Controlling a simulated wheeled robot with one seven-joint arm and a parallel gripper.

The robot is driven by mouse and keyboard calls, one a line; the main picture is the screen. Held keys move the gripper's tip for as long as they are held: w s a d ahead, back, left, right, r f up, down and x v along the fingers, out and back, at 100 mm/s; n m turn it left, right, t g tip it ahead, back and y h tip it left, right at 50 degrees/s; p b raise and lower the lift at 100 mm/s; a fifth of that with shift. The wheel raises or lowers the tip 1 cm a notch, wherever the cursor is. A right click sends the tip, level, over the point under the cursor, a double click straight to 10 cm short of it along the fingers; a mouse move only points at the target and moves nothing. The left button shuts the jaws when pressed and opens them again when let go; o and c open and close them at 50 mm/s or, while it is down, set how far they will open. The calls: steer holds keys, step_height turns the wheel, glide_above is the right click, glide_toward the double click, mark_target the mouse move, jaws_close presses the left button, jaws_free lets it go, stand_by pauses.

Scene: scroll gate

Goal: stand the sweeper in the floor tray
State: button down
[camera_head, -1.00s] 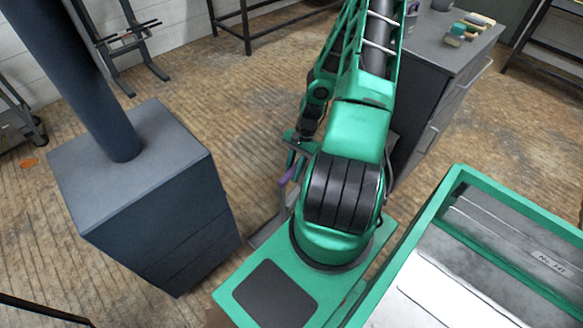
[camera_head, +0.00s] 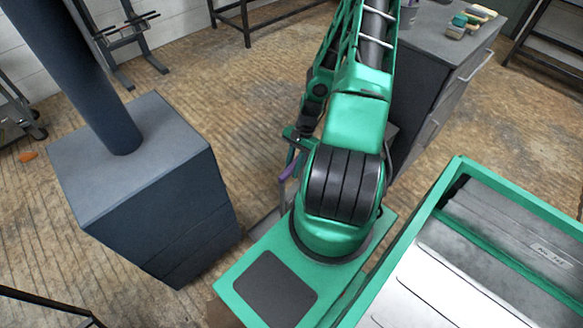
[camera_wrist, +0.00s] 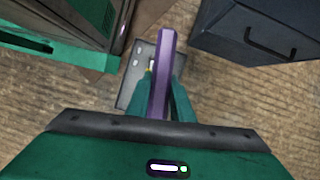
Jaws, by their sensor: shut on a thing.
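The sweeper (camera_wrist: 164,55) shows in the wrist view as a purple shaft between the two teal fingers of my gripper (camera_wrist: 161,90). My gripper is shut on it. In the head view a short purple piece of the sweeper (camera_head: 289,171) shows left of my arm; its lower end is hidden. The floor tray (camera_wrist: 132,88) is a flat grey shape on the floor in the wrist view, behind and left of the shaft. A grey edge of the tray (camera_head: 266,224) shows in the head view. I cannot tell whether the sweeper touches the tray.
A dark blue cabinet (camera_head: 150,190) with a round column stands at left, and it shows at the upper right of the wrist view (camera_wrist: 255,30). A grey drawer unit (camera_head: 440,75) with small items on top stands at the back right. Wooden floor between them is open.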

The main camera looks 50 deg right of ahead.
steer(key=shift+f, duration=0.25)
steer(key=c, duration=1.5)
jaws_free()
steer(key=v, duration=0.9)
steer(key=shift+v, duration=0.9)
